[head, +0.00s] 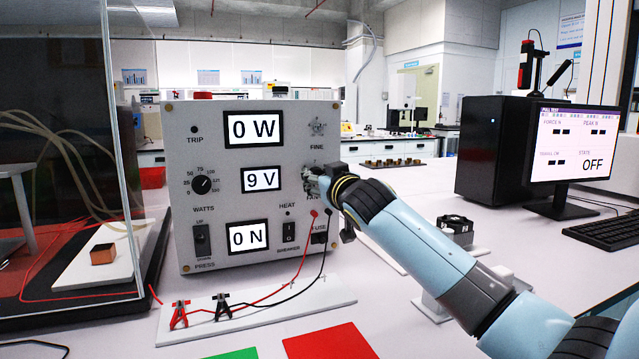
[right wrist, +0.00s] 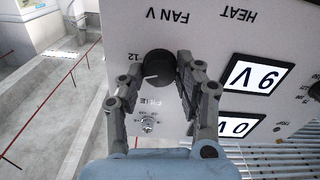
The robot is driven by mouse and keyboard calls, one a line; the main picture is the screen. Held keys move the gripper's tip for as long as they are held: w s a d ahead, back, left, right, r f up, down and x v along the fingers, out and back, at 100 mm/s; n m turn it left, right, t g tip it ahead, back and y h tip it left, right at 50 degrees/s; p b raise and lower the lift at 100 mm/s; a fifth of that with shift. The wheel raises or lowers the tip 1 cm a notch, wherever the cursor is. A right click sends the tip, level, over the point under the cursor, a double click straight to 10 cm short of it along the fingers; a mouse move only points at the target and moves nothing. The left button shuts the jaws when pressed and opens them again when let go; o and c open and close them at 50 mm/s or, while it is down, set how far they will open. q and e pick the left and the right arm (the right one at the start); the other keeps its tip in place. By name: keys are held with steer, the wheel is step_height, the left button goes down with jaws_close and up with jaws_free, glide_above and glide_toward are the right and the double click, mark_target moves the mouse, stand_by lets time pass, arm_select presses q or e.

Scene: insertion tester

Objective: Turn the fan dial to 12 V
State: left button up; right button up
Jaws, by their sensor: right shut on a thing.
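My right gripper (right wrist: 160,68) is shut on the dial, one finger on each side. In the head view my right gripper (head: 318,184) reaches the panel from the right and hides the dial. The middle display (head: 261,179) reads 9 V; it also shows in the right wrist view (right wrist: 256,84). My left gripper is not in view.
The tester box (head: 185,240) also bears a watts dial (head: 202,184), a press switch (head: 201,238) and a heat breaker (head: 289,232). A monitor (head: 575,145) reading OFF stands right; a glass enclosure (head: 122,130) stands left.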

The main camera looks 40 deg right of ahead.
steer(key=m, duration=0.2)
steer(key=m+b, duration=0.1)
steer(key=m, duration=0.3)
steer(key=shift+f, duration=0.3)
steer(key=shift+b, duration=0.3)
steer(key=o, duration=1.1)
steer(key=shift+r, duration=0.2)
steer(key=shift+o, duration=0.2)
steer(key=shift+s, duration=0.15)
steer(key=v, duration=1.1)
steer(key=shift+s+a, duration=0.2)
steer(key=shift+s, duration=0.2)
